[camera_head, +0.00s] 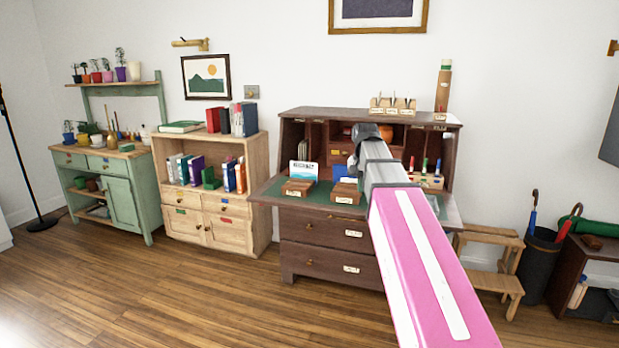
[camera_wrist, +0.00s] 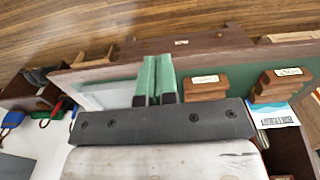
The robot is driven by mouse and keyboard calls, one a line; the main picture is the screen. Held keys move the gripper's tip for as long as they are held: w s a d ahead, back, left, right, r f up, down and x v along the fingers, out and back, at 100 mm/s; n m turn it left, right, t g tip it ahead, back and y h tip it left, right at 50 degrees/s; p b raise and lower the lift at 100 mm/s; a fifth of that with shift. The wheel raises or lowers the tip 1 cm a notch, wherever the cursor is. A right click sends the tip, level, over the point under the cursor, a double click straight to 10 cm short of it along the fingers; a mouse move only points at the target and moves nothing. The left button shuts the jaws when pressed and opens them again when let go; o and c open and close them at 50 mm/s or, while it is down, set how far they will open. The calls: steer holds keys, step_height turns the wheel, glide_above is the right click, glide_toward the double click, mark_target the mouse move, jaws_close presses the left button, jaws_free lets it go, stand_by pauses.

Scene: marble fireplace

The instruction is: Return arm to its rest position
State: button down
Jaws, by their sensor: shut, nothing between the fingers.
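My arm (camera_head: 418,255), with a pink and white link, reaches forward from the lower right of the head view toward the dark wooden desk (camera_head: 330,228). Its grey far part is in front of the desk's upper compartments. My gripper (camera_wrist: 157,77) shows in the wrist view with its two green-tipped fingers side by side, shut and empty. They are seen over the desk's green writing surface (camera_wrist: 122,72), left of two labelled wooden blocks. The gap between fingers and surface cannot be told. In the head view I cannot make out the fingers.
The wooden blocks (camera_head: 298,187) (camera_head: 346,193) and a blue-white card (camera_head: 303,170) are on the fold-down top. A light bookcase (camera_head: 215,185) and green cabinet (camera_head: 110,185) stand left. A wooden step stool (camera_head: 490,262) and dark umbrella bin (camera_head: 540,265) stand right. Floor in front is clear.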

steer(key=s+f+n, duration=0.1)
steer(key=s+f, duration=0.4)
steer(key=f, duration=0.7)
steer(key=s+d+f+n, duration=0.1)
steer(key=s+f, duration=0.4)
steer(key=f, duration=0.7)
steer(key=s+f+n, duration=0.1)
steer(key=s+f, duration=0.5)
steer(key=f, duration=0.6)
steer(key=shift+d, duration=0.3)
